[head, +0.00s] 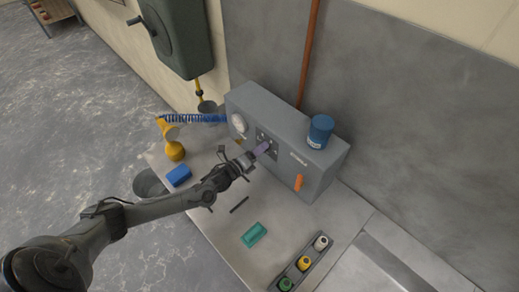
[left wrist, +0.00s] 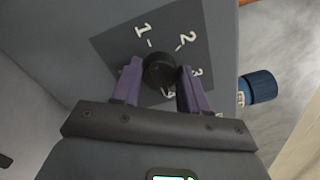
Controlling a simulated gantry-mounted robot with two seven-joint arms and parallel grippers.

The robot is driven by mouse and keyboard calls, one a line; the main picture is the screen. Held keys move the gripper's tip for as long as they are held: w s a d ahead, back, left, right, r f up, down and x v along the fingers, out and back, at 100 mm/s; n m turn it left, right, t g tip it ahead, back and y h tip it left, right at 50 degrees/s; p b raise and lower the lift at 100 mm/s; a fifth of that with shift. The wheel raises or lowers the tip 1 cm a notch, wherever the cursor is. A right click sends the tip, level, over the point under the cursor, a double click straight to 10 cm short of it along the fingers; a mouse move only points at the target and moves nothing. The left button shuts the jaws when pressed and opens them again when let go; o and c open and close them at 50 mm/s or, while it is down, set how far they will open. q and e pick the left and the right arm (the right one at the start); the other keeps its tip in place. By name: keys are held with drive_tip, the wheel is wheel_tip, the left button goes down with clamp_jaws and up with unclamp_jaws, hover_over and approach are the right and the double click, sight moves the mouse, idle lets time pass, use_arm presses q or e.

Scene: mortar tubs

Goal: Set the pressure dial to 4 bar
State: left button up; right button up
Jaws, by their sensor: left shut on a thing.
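The pressure dial is a round black knob (left wrist: 158,72) on a dark square plate (left wrist: 112,45) with white numbers. In the left wrist view 1 and 2 read clearly, a 3 shows at the right, and a partly hidden 4 shows below the knob. I cannot make out the knob's pointer. My left gripper (left wrist: 157,88) is shut on the knob, a purple finger on each side. In the head view the left gripper (head: 262,149) reaches the front of the grey box (head: 285,120) and hides the knob. My right gripper is not in view.
A round gauge (head: 239,122) sits left of the plate and an orange handle (head: 299,183) right of it. A blue can (head: 320,131) stands on the box. On the bench lie a blue block (head: 179,175), a green tray (head: 254,235) and a rack (head: 290,276) of small bottles.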

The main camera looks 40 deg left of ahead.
use_arm(q)
drive_tip(key=o, duration=1.1)
drive_tip(key=shift+c, duration=0.2)
drive_tip(key=s+a, duration=0.1)
drive_tip(key=s, duration=0.9)
drive_tip(key=shift+s+a, duration=0.15)
drive_tip(key=shift+s, duration=0.25)
